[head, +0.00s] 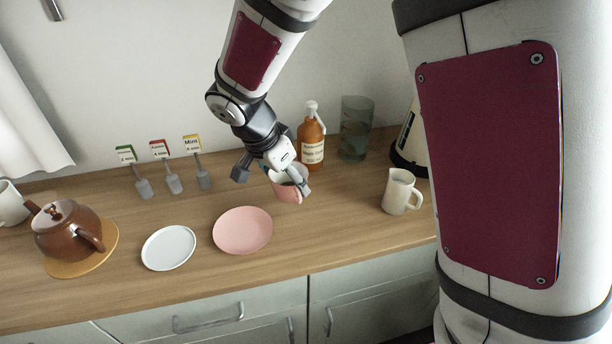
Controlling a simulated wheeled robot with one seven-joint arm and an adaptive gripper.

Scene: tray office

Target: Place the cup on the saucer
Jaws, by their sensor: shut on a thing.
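A pink cup (289,191) with a pale inside is at my gripper (279,186), right of and a little behind the pink saucer. My gripper is shut on the cup, which is partly hidden by the fingers. I cannot tell whether the cup touches the counter. The pink saucer (242,231) lies flat and empty on the wooden counter. A white saucer (169,248) lies left of it, also empty.
A brown teapot (68,232) stands on a round wooden board (92,262) at the left. A syrup bottle (312,138), a glass (355,128) and a cream pitcher (400,192) stand to the right. Counter between pink saucer and pitcher is clear.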

